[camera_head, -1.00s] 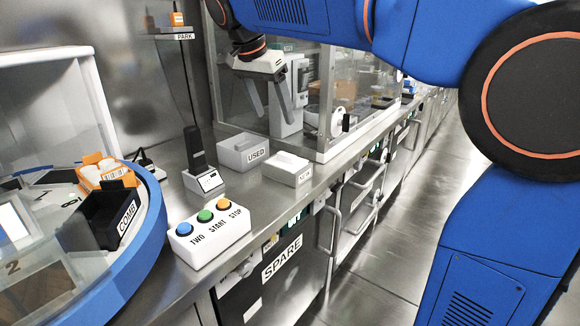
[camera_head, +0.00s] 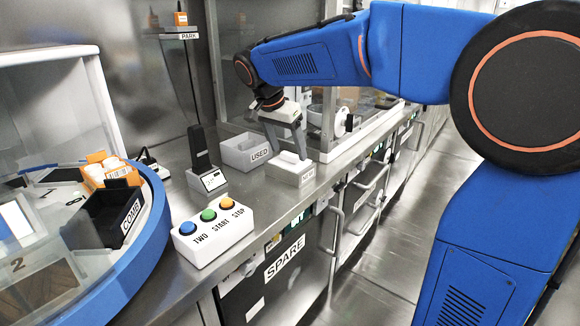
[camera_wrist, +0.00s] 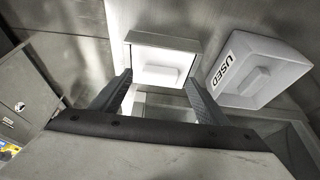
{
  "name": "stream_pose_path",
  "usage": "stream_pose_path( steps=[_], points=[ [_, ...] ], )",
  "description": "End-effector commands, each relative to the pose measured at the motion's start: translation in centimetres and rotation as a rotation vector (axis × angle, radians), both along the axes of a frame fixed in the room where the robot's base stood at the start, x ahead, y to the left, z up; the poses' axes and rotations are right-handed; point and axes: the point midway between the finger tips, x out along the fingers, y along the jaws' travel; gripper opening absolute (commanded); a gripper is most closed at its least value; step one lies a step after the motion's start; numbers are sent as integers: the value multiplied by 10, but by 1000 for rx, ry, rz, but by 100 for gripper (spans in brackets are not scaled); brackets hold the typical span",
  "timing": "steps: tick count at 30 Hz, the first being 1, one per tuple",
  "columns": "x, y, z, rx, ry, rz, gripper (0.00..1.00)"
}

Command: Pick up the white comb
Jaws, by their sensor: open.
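The white comb, a pale block with a raised grip, sits in the small white box labelled NEW (camera_head: 290,178); in the wrist view the comb (camera_wrist: 157,75) lies between my fingertips, inside the box's rim (camera_wrist: 160,42). In the head view the comb (camera_head: 288,158) is partly hidden by my fingers. My gripper (camera_head: 287,150) is open, pointing down just above the NEW box. In the wrist view my gripper (camera_wrist: 158,84) has one finger to each side of the comb, with nothing held. Whether the fingers touch the comb cannot be told.
The box labelled USED (camera_head: 243,152) stands close beside the NEW box. A dark handheld device on a stand (camera_head: 202,160), a white button box (camera_head: 213,232) and a blue-rimmed carousel (camera_head: 145,235) with a black COMB holder (camera_head: 110,212) are at left. A glass enclosure stands behind.

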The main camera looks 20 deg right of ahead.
Motion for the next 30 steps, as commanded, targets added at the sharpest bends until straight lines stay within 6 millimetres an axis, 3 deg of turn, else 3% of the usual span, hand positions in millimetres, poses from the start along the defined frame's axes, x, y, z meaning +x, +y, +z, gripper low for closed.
stream_pose_path(
  steps=[4, 12, 14, 19, 20, 30],
  points=[
    [3, -5, -12, 0, 0, -1, 69],
    [4, -5, -14, 1, -1, 0, 69],
    [3, -5, -14, 1, -1, 0, 57],
    [3, -5, -14, 1, -1, 0, 16],
    [3, -5, -14, 1, -1, 0, 13],
    [4, -5, -5, 0, -1, 0, 13]
  ],
)
